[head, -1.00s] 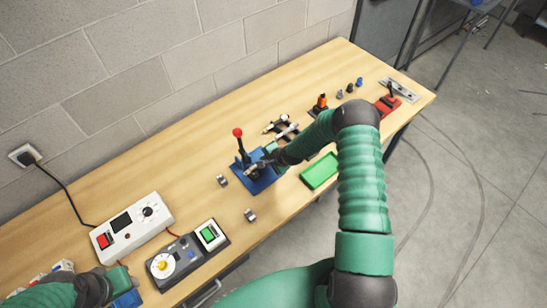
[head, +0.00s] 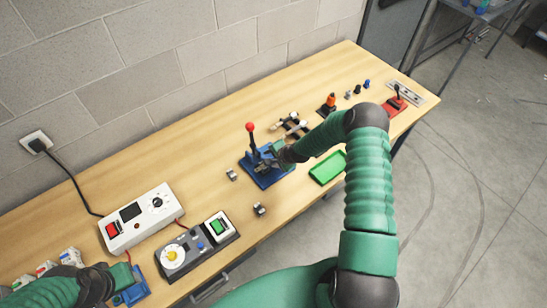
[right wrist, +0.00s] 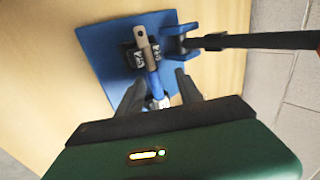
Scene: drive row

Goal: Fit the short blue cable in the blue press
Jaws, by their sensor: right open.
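The blue press (head: 253,178) stands mid-bench with its red-knobbed lever (head: 250,127) up. In the right wrist view, its blue base plate (right wrist: 103,42) holds dark die blocks (right wrist: 129,62). The short blue cable (right wrist: 153,82) shows there with a grey holed lug (right wrist: 142,38) lying between the blocks. I cannot tell how deep it sits. My right gripper (right wrist: 158,95) is open, its fingers on either side of the cable, with a gap at least on the right. My left gripper (head: 128,276) is at the lower left; its fingers are unclear.
A green tray (head: 328,167) lies right of the press, beside my right arm. Two small metal pieces (head: 231,174) (head: 259,209) stand on its left and front. A white control box (head: 137,219) and dark button panel (head: 193,247) are further left.

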